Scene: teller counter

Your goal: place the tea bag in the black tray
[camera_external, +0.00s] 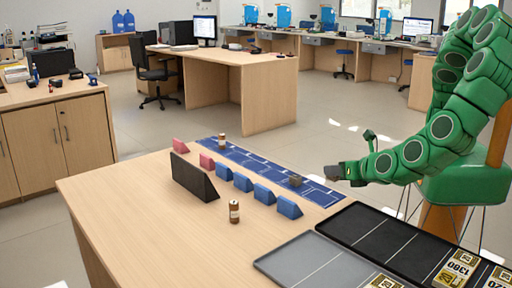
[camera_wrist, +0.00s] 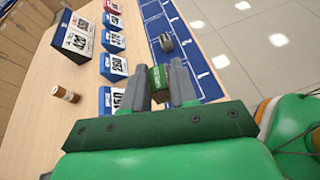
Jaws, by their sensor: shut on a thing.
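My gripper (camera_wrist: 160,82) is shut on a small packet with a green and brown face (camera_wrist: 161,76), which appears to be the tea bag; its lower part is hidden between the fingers. In the external view my gripper (camera_external: 341,172) is above the right edge of the counter, near the end of the blue strip, and the packet is too small to make out. The black tray (camera_external: 366,224) lies at the front right of the counter, nearer the camera than my gripper. Yellow-and-black labelled packs lie at its near end. The tray is out of the wrist view.
A grey tray (camera_external: 305,262) lies left of the black tray. A blue marked strip (camera_external: 250,162) bears a small dark object (camera_external: 295,180) and a brown jar (camera_external: 222,142).

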